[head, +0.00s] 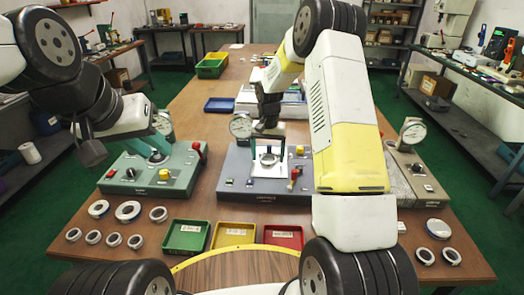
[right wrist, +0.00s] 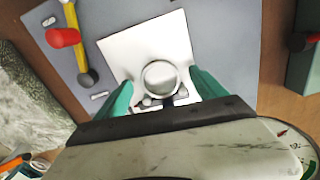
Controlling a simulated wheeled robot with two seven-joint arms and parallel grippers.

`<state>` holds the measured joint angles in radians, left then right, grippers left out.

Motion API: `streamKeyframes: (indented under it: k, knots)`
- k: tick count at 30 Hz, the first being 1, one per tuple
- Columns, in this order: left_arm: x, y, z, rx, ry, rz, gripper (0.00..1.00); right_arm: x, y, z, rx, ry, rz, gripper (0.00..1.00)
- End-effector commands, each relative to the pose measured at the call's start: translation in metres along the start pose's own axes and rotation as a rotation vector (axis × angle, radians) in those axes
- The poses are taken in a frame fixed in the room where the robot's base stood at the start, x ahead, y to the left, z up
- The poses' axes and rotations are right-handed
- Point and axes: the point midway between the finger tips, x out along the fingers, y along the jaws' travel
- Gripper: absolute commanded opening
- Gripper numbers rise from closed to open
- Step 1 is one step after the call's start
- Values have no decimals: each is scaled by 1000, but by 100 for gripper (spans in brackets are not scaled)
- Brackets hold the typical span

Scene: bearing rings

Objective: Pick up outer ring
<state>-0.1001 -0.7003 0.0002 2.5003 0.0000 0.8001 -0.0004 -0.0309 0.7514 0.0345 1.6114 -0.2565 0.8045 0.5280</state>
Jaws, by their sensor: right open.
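A round metal ring (right wrist: 160,78) sits on a pale square plate (right wrist: 133,47) in the right wrist view. In the head view it shows on the central grey device (head: 235,186). My right gripper (right wrist: 163,92) is open, its two teal fingers apart on either side of the ring; I cannot tell whether they touch it. My right gripper also shows in the head view (head: 267,150), pointing down over the plate. My left gripper (head: 152,147) is over the green device (head: 180,172) at left; its jaw opening is unclear. Several loose rings, such as one wide ring (head: 127,210), lie at the front left.
Green (head: 186,237), yellow (head: 233,235) and red (head: 283,236) trays stand at the front middle. A dial gauge (head: 240,125) and a red-knobbed lever (head: 293,175) stand close to my right gripper. More rings (head: 438,229) lie at the front right.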

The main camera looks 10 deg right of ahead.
Motion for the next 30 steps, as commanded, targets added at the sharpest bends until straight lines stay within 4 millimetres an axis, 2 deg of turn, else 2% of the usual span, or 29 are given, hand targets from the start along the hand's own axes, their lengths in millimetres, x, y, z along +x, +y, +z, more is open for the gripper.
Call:
streamKeyframes:
  k: [2, 8, 20, 26, 30]
  knots:
    - [0, 0, 0, 0, 0, 0, 28, 7, 0, 0, 0, -1, 0, 81]
    - [0, 0, 0, -1, 0, 0, 28, 8, 0, 0, 0, 1, -1, 81]
    - [0, 0, 0, -1, 0, 0, 28, 7, 0, 0, 0, 1, -1, 5]
    - [0, 0, 0, -1, 0, 0, 28, 6, -1, 0, 0, 1, -1, 4]
    - [0, 0, 0, -1, 0, 0, 28, -9, -1, -1, -1, 5, -2, 4]
